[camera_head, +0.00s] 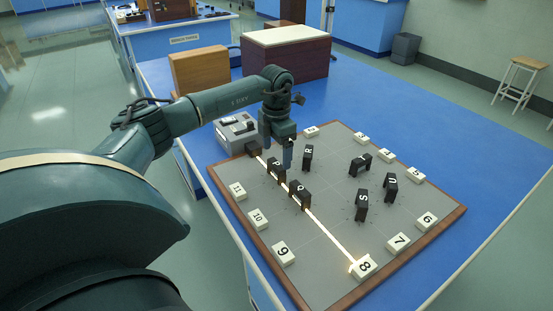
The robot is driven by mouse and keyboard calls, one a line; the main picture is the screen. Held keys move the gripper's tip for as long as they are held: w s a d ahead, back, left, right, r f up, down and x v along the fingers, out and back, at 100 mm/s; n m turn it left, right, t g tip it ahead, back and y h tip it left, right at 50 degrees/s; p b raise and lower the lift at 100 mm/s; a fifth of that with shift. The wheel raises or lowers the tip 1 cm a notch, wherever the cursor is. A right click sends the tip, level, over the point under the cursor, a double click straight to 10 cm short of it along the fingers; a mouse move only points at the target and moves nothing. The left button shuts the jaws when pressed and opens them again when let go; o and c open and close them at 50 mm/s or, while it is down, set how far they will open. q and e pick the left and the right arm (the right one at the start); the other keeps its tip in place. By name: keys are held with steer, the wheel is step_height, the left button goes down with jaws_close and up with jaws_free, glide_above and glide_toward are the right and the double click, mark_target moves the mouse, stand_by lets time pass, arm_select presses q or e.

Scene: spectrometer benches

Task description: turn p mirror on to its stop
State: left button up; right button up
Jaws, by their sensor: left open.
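A grey square board (330,252) with a wooden rim lies on the blue bench. Black upright mirror blocks stand on it. The one nearest the light source, which I take as mirror P (276,171), has its letter partly unreadable here. The block behind it down the beam, Q (300,195), stands close by. A bright beam (327,231) runs from the source past both blocks to the number 8 plate (364,267). My left gripper (276,155) points down, open, just above and behind mirror P. I cannot tell whether it touches it. My right gripper is not in view.
Mirrors R (308,156), T (360,164), U (391,187) and S (362,204) stand farther right. Numbered white plates, such as 9 (283,253), line the board's edges. A grey source box (235,130) is left of my gripper. Wooden boxes (290,55) stand at the back.

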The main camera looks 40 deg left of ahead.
mark_target(276, 164)
arm_select(q)
step_height(276, 164, up, 10)
steer(key=shift+f, duration=0.15)
steer(key=shift+f, duration=0.1)
stand_by(0.6)
